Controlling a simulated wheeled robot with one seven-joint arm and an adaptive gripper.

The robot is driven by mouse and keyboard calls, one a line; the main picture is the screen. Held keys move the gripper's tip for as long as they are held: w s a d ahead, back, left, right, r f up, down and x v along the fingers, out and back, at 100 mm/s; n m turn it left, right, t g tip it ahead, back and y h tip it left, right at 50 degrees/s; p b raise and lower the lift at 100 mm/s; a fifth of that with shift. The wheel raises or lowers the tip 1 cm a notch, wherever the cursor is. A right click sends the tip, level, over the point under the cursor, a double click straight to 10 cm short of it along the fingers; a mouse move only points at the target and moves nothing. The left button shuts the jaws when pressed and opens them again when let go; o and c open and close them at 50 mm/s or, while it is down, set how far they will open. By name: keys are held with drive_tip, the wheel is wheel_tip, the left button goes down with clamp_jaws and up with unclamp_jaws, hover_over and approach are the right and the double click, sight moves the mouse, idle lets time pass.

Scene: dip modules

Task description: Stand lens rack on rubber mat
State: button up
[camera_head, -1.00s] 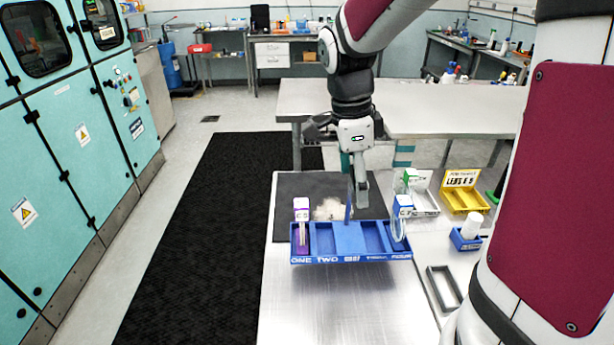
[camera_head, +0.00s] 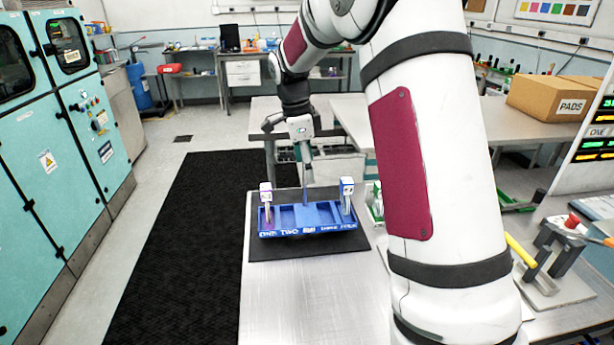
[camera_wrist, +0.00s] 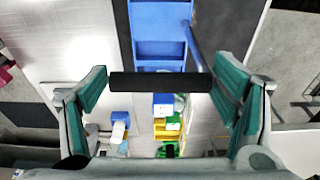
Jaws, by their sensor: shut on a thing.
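The lens rack (camera_head: 288,234) is a long blue tray with several compartments and lettering on its front. A purple-and-white item stands in its left end and a blue-and-white item in its right end. My gripper (camera_head: 306,178) is above the rack's middle. In the wrist view, my gripper (camera_wrist: 160,88) is shut on the black handle bar (camera_wrist: 160,82) of the rack, whose blue body (camera_wrist: 160,20) shows beyond. The rubber mat (camera_head: 300,251) is a dark rectangle on the metal table; the rack is level over it. I cannot tell whether they touch.
The metal table (camera_head: 290,300) is bare in front of the mat. A blue holder with a white bottle (camera_wrist: 120,120) and a yellow bin (camera_wrist: 168,128) show in the wrist view. A PADS box (camera_head: 558,97) and a lever press (camera_head: 555,255) stand at right. My arm hides much table.

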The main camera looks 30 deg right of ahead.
drive_tip(key=shift+f+p, duration=0.45)
drive_tip(key=shift+f, duration=1.25)
drive_tip(key=o, duration=1.9)
drive_tip(key=shift+f, duration=0.1)
